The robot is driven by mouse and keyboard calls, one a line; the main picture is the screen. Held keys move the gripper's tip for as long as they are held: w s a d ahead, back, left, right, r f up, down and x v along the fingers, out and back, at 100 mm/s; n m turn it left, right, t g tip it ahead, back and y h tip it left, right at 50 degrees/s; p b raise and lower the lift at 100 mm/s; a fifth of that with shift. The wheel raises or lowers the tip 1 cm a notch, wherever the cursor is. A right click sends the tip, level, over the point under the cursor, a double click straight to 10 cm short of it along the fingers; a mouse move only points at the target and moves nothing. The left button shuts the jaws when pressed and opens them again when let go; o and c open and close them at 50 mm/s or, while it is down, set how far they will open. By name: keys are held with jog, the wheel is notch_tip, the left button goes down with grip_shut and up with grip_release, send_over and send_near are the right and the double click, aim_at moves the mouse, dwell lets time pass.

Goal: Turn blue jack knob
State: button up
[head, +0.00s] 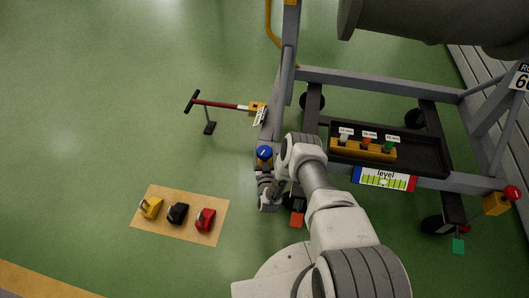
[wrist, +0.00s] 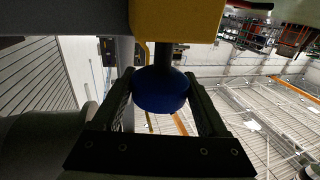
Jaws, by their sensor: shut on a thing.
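The blue jack knob (wrist: 160,90) is a round blue knob on a dark stem below a yellow block (wrist: 175,18) in the wrist view. My gripper (wrist: 163,95) has one dark finger on each side of the knob and is shut on it. In the head view the blue knob (head: 264,152) shows at the left front corner of the grey cart frame. My gripper (head: 268,185) is beside it there, partly hidden by my arm.
A black tray (head: 435,160) on the cart holds a yellow rack (head: 345,148) with small coloured pieces. A level sign (head: 383,179) hangs in front. A red knob (head: 512,192) is at the right corner. A tan mat (head: 150,238) with yellow, black and red items lies on the floor.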

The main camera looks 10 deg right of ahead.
jog(key=o, duration=1.3)
jog(key=shift+s, duration=0.15)
